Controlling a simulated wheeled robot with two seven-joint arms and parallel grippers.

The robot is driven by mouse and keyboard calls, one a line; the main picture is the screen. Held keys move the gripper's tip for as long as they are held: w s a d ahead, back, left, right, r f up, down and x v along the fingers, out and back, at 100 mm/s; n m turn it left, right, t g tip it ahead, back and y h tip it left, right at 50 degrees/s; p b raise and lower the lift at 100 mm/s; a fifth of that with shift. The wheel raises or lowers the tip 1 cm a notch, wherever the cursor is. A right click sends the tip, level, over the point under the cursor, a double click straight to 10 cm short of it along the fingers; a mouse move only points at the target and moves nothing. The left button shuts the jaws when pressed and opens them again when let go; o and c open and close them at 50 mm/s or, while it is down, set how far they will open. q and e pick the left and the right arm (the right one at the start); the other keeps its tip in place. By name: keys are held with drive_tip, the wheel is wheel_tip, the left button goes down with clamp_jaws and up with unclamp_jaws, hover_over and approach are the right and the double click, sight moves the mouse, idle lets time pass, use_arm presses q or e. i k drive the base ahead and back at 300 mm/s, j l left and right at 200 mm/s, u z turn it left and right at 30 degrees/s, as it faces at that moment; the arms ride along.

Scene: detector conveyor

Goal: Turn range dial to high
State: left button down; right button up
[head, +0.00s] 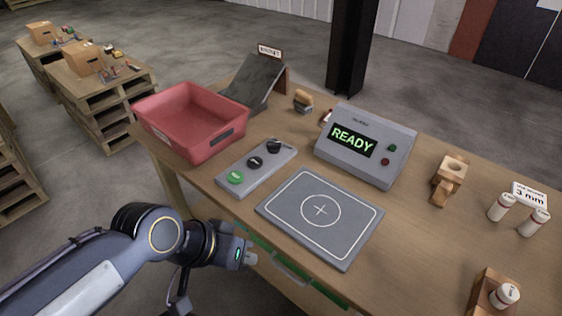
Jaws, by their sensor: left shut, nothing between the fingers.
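A grey control strip (223,180) lies on the table left of centre. It carries a green button (236,177), a black round control (255,162) and a black knob (274,146) at its far end. The knob looks like a dial, but its markings are too small to read. A grey detector box (399,168) behind the pad has a lit screen reading READY (352,140). My left gripper (252,259) is shut and empty at the table's front edge, apart from the strip and nearer me. My right gripper is not in view.
A grey pad (345,245) with a cross target lies in front of the box. A red bin (178,112) stands at the left and a dark ramp (252,80) behind it. A wooden stand (447,180) and white cylinders (501,207) are at the right.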

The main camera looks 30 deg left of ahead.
sight(273, 148)
drive_tip(key=i+j, duration=0.1)
drive_tip(key=j, duration=0.45)
drive_tip(key=i+j, duration=0.1)
drive_tip(key=j, duration=0.4)
drive_tip(key=i+j, duration=0.1)
drive_tip(key=j, duration=0.45)
drive_tip(key=i+j, duration=0.1)
drive_tip(key=j, duration=0.45)
drive_tip(key=i+j, duration=0.1)
drive_tip(key=j, duration=0.4)
drive_tip(key=i+j, duration=0.1)
drive_tip(key=j, duration=0.45)
